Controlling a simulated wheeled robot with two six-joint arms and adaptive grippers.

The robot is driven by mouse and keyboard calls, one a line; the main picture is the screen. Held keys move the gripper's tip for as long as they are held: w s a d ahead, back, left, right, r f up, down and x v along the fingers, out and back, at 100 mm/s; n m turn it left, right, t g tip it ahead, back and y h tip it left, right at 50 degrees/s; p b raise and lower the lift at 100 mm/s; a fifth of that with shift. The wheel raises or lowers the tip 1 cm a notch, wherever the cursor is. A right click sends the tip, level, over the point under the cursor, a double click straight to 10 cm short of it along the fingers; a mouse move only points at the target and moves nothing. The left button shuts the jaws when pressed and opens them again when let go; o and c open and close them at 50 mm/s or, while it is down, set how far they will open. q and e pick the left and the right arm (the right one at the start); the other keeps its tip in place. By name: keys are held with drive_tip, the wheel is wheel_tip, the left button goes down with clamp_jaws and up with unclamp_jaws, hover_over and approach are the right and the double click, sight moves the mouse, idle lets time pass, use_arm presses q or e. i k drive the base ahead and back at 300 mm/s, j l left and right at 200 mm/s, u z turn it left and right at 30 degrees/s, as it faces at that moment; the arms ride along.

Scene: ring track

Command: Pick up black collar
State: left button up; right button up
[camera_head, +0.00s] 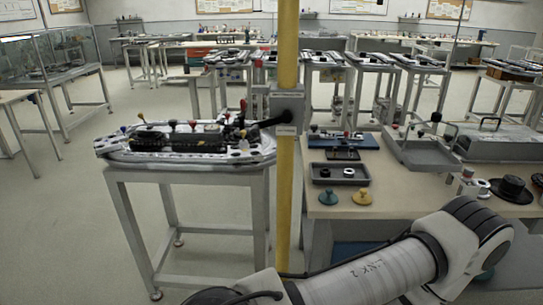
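A small black ring-shaped piece (325,172), which looks like a black collar, sits in a dark shallow tray (319,181) on the right-hand table. A white ring-shaped piece (349,172) lies beside it in the same tray, to its right and apart from it. A larger black round flanged piece (512,190) stands near the table's right side; I cannot tell whether it is also a collar. Neither of my grippers is in view. Only pale links of one of my arms show at the bottom right, in front of the table.
A yellow post (287,210) stands between the right-hand table (405,203) and a narrower table holding a track assembly (190,143). A grey tray with a handle (418,152) stands behind.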

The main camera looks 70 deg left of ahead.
sight(325, 172)
drive_tip(key=u, duration=1.85)
